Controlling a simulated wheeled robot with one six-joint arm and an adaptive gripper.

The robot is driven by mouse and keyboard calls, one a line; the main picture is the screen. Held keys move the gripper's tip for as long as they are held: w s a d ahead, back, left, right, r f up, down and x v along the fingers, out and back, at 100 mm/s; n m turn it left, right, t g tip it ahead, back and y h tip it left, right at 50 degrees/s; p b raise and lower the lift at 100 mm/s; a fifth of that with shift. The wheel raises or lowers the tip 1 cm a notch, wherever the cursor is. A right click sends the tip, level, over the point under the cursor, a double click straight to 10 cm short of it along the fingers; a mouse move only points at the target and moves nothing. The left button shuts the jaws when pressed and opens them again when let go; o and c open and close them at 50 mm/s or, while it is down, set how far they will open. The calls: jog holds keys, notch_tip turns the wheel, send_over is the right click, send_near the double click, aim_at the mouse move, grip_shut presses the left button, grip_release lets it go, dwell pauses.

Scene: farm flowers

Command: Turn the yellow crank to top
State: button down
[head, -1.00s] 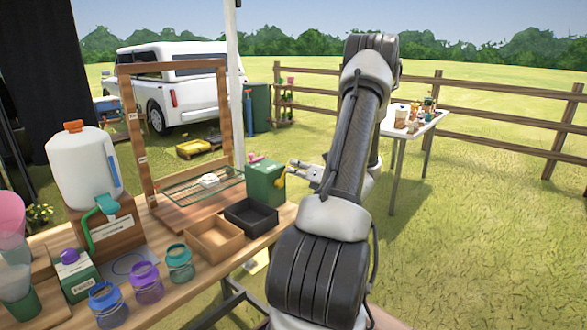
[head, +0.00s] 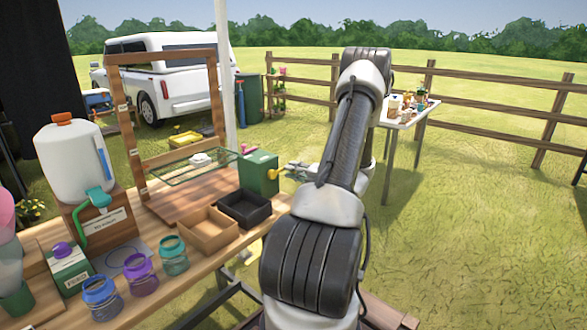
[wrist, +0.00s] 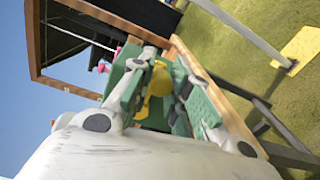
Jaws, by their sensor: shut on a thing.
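The yellow crank (wrist: 158,84) is on the side of a green box (head: 259,172) at the table's right end. In the head view only a small piece of the crank (head: 275,175) shows at the box's right face. My gripper (head: 286,172) is right of the box, reaching toward it. In the wrist view the fingers of my gripper (wrist: 156,74) are on both sides of the crank and shut on it. The fingers hide part of the crank, so its exact angle is hard to tell.
A brown tray (head: 208,246) and a black tray (head: 262,214) lie in front. Several jars and a white jug (head: 72,165) stand further left.

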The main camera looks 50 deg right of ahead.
jog(key=shift+f+m, duration=0.3)
jog(key=shift+m, duration=0.1)
jog(key=c, duration=1.3)
grip_release()
jog(key=s+d, duration=0.1)
jog(key=s, duration=1.1)
jog(key=shift+r, duration=0.3)
